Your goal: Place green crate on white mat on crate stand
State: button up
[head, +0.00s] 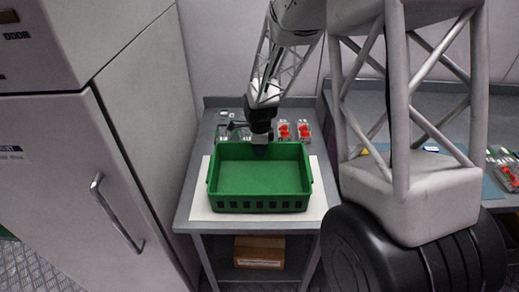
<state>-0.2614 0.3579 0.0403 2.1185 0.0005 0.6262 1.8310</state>
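The green crate (259,205) sits upright and empty on the white mat (318,190) in the head view. The mat lies on the grey crate stand (186,222) and shows on both sides of the crate and along its front. The crate appears to lie within the mat's width; its far edge is partly hidden. My gripper (260,150) reaches down at the middle of the crate's far wall. Its fingertips are small and dark, so I cannot tell whether they are open or shut, or whether they touch the rim.
Clear punnets with red berries (294,131) stand behind the crate on the right. Other clear punnets (229,131) stand behind on the left. A grey cabinet (112,213) is close on the left. A cardboard box (259,252) lies on the lower shelf.

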notch_tip(320, 180, up, 12)
jog(key=shift+f, duration=0.2)
jog(key=shift+r, duration=0.2)
dwell(0.4)
jog(key=shift+d+r, duration=0.1)
dwell(0.7)
jog(key=s+d+r+n+t, duration=0.1)
jog(key=s+d+r+n, duration=0.4)
jog(key=s, duration=0.3)
jog(key=s+d+r+n, duration=0.3)
jog(key=s+d+r, duration=0.3)
jog(key=s+r, duration=0.15)
jog(key=s+d+n, duration=0.3)
jog(key=s+n, duration=0.2)
jog(key=s, duration=0.6)
jog(key=s+d+r+n+t, duration=0.1)
jog(key=s+d+n, duration=0.3)
jog(key=s, duration=0.7)
jog(key=shift+s+d+r+n+t, duration=0.2)
jog(key=shift+s+n+t, duration=0.1)
jog(key=shift+n, duration=0.1)
